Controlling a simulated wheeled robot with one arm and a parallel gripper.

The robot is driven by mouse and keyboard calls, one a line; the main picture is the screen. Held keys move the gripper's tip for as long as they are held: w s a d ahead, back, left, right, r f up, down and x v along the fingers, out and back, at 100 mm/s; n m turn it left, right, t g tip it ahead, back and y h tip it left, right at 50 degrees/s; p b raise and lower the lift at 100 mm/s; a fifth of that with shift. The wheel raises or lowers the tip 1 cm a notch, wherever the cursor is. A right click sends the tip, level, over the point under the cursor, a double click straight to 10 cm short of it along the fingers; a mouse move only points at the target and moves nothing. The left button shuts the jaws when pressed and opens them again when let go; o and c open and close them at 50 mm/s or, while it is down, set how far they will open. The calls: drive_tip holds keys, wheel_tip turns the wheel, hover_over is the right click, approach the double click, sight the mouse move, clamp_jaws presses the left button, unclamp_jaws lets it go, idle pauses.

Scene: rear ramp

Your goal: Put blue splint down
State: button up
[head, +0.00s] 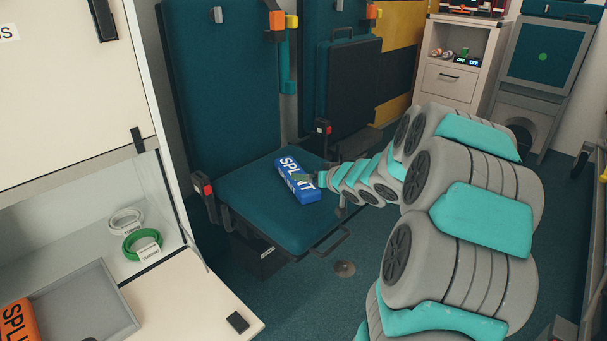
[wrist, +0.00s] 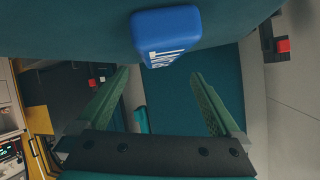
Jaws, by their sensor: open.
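The blue splint (head: 297,180) is a blue block with white lettering. It lies on the teal seat (head: 252,222) of the fold-down chair in the head view. In the wrist view the blue splint (wrist: 166,35) shows at the top, end-on, against the teal seat surface. My gripper (wrist: 152,95) is open, with its two green-padded fingers apart and nothing between them. The splint lies beyond the fingertips in that view. In the head view my gripper (head: 318,180) is close beside the splint's right side; its fingers are hard to make out there.
An open cabinet at left holds a white and a green tubing coil (head: 142,244), a grey tray (head: 80,305) and an orange splint (head: 18,322). A second folded seat (head: 350,88) stands behind.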

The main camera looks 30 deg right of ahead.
drive_tip(key=shift+p+v, duration=0.35)
drive_tip(key=shift+v, duration=1.85)
drive_tip(key=shift+s+a+r+h, duration=0.1)
drive_tip(key=shift+r+h, duration=0.05)
drive_tip(key=shift+h, duration=0.25)
drive_tip(key=s+g+h, duration=0.1)
drive_tip(key=s, duration=0.1)
drive_tip(key=s+a+g+h, duration=0.1)
drive_tip(key=s+g+h, duration=0.1)
drive_tip(key=s, duration=0.1)
drive_tip(key=shift+s+a+g, duration=0.3)
drive_tip(key=shift+a, duration=0.1)
drive_tip(key=s+a+g, duration=0.3)
drive_tip(key=s+a, duration=0.4)
drive_tip(key=s, duration=0.4)
drive_tip(key=s+a+f+n+g+y, duration=0.1)
drive_tip(key=s+a+g, duration=0.3)
drive_tip(key=s+a, duration=0.3)
drive_tip(key=s+a+n+g+y, duration=0.1)
drive_tip(key=s+a+g, duration=0.2)
drive_tip(key=s, duration=1.4)
drive_tip(key=a, duration=0.3)
drive_tip(key=shift+a+f+g, duration=0.25)
drive_tip(key=shift+a+g, duration=0.15)
drive_tip(key=shift+s, duration=0.1)
